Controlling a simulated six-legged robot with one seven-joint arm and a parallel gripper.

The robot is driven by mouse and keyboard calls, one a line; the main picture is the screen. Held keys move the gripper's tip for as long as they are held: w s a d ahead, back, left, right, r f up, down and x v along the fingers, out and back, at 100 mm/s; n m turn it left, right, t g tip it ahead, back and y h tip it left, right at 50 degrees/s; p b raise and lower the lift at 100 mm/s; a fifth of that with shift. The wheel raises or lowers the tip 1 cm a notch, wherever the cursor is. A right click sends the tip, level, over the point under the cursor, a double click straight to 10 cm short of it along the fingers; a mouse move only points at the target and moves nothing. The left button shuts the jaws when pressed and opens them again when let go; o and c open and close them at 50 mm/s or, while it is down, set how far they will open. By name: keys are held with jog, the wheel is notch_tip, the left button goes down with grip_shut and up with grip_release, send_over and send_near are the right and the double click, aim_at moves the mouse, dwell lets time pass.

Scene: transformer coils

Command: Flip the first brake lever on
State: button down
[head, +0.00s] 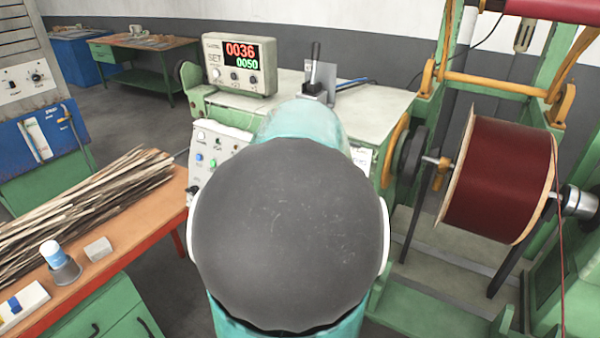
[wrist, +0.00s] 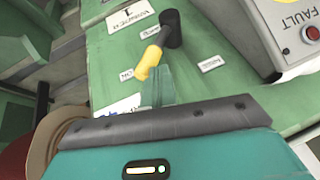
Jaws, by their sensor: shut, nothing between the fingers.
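In the wrist view, the brake lever (wrist: 158,46) sits on a green panel. It has a black end and a yellow end. A large label with a "1" (wrist: 131,15) lies beside it at the upper left. A small "ON" label (wrist: 127,75) lies left of the yellow end. My gripper (wrist: 160,73) is shut, with its teal fingers just below the yellow end. I cannot tell whether they touch it. In the head view my own arm fills the middle and hides the gripper and this lever.
A grey box with a red FAULT light (wrist: 311,33) is at the right in the wrist view. In the head view, a counter display (head: 239,64) stands on the machine, a dark red wire spool (head: 500,180) is at right, and a workbench with wooden strips (head: 90,205) is at left.

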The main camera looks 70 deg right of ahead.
jog(key=shift+s+a+f, duration=0.15)
jog(key=shift+s+f, duration=0.45)
jog(key=shift+s, duration=0.15)
jog(key=shift+s+a+f, duration=0.15)
jog(key=shift+s+f, duration=0.4)
jog(key=shift+s, duration=0.2)
